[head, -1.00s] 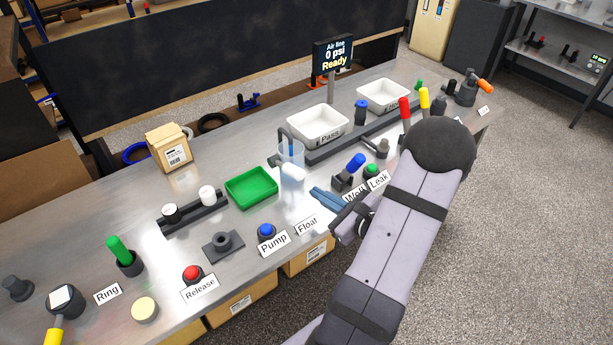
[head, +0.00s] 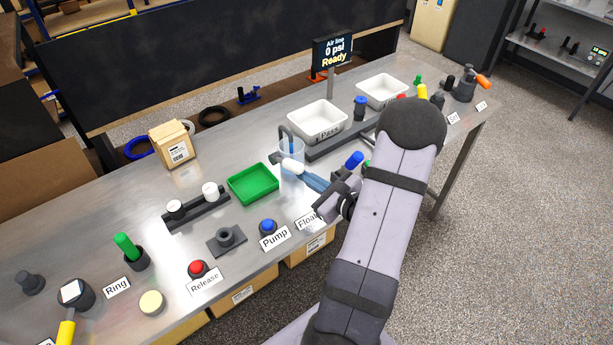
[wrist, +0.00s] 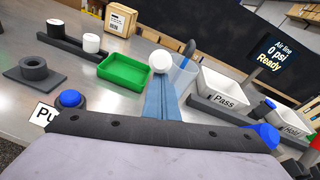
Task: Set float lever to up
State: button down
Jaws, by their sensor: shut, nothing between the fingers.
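A white rounded knob (head: 291,165), which I take to be the float lever's, shows at the front of a clear cylinder (head: 296,183) behind the Float label (head: 308,220). In the wrist view the knob (wrist: 161,62) is just beyond my fingertips. My gripper (head: 308,177) has blue fingers closed together, with nothing between them. In the wrist view the fingers (wrist: 162,84) point at the knob; touching or just short, I cannot tell. The lever's shaft and base are hidden by my fingers, so its position is unclear.
A green tray (head: 253,185) lies left of the cylinder. The blue Pump button (head: 268,227) is in front. A white Pass bin (head: 317,123) stands behind, and a blue-topped handle (head: 354,160) right of my fingers. The screen (head: 333,52) reads 0 psi, Ready.

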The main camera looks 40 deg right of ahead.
jog(key=r+p, duration=0.1)
jog(key=w+r+g+p, duration=0.1)
jog(key=r+p, duration=0.1)
jog(key=shift+w+r+g, duration=0.1)
jog(key=shift+r+g, duration=0.05)
jog(key=shift+g, duration=0.15)
jog(key=shift+w+r, duration=0.1)
jog(key=shift+r, duration=0.1)
jog(key=shift+d, duration=0.1)
jog(key=f+b, duration=0.1)
jog(key=b, duration=0.4)
send_near(303, 166)
jog(key=s+f, duration=0.1)
jog(key=s+d+f, duration=0.1)
jog(key=shift+d+f, duration=0.1)
jog(key=shift+f, duration=0.2)
